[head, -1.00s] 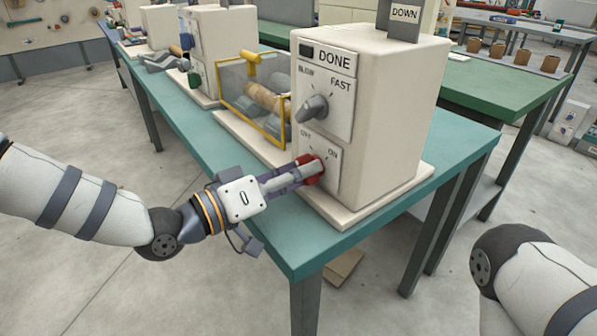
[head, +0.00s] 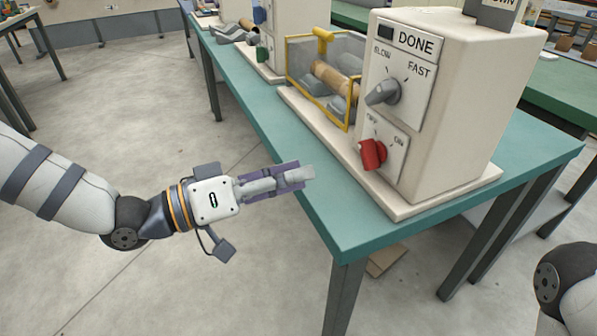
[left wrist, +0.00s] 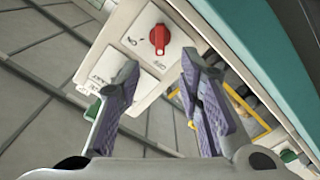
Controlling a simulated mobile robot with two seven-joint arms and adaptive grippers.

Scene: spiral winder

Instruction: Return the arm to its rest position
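My left gripper (head: 303,172) reaches in from the left in the head view, in the air left of the winder machine (head: 455,110) and apart from it. In the left wrist view (left wrist: 159,62) its two purple-padded fingers are spread with nothing between them. The red knob (head: 373,154) on the machine's front panel is free of the gripper. It also shows beyond the fingertips in the left wrist view (left wrist: 160,38), its white mark toward OFF. My right arm shows only in part at the lower right of the head view; its gripper is out of view.
The teal table (head: 362,234) carries the machine, and its near corner lies right of my left gripper. A grey knob (head: 383,93) sits under the DONE sign (head: 416,43). A yellow-framed guard (head: 322,80) encloses a wooden roll. Open floor (head: 130,290) surrounds my left arm.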

